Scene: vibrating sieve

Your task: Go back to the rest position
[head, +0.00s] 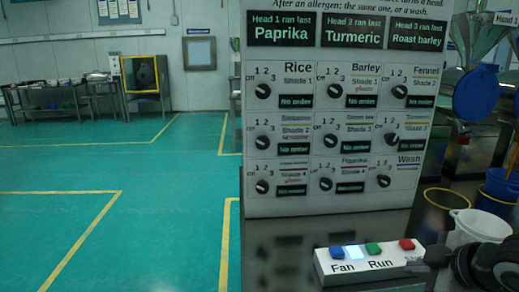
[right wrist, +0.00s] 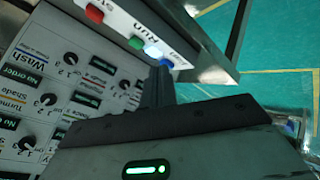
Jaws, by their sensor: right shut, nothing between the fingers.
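My right gripper (head: 438,257) is at the lower right of the head view, dark and shut, beside the right end of the button box (head: 375,266). In the right wrist view its closed fingers (right wrist: 159,82) point up toward the blue-button end of the box, with nothing between them. I cannot tell whether they touch the box. The box carries a blue button (head: 336,252), a green button (head: 373,249) and a red button (head: 407,244). A pale lit patch (head: 354,252) shows between blue and green. My left gripper is not in view.
A tall white control panel (head: 340,205) with several knobs stands behind the box on a dark table (head: 285,240). A white bucket (head: 475,228) and blue containers (head: 500,188) stand at right. Green floor with yellow lines (head: 130,210) lies open at left.

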